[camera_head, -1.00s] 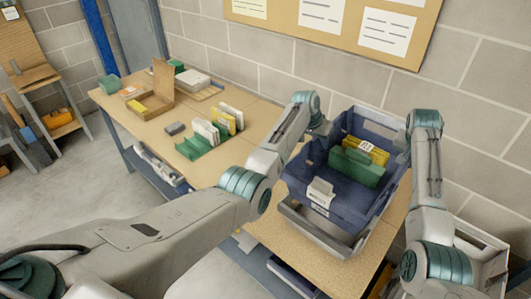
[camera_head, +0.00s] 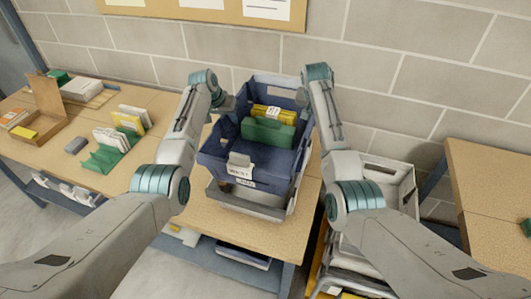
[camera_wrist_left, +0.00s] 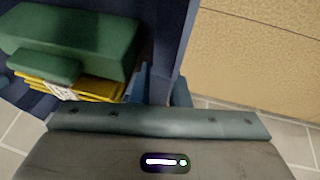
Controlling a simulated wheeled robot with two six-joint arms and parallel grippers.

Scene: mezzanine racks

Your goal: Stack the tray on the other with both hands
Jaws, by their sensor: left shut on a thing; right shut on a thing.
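A dark blue tray (camera_head: 212,153) is between my two arms at the right end of the wooden table. It holds green (camera_head: 268,132) and yellow (camera_head: 273,113) items and has a white label on its front. My left gripper (camera_head: 228,103) is shut on its left wall; the left wrist view shows the fingers (camera_wrist_left: 163,88) on both sides of a blue wall. My right gripper (camera_head: 301,96) is shut at its right wall, its fingertips mostly hidden. A grey part (camera_head: 245,203) shows below the tray front. A pale grey tray (camera_head: 402,180) stands lower, right of the table.
The wooden table (camera_head: 180,215) carries a green rack (camera_head: 103,160) with upright cards, a small grey block (camera_head: 76,145) and an open cardboard box (camera_head: 45,115) at left. A block wall is behind. Another wooden table (camera_head: 490,190) stands at the right.

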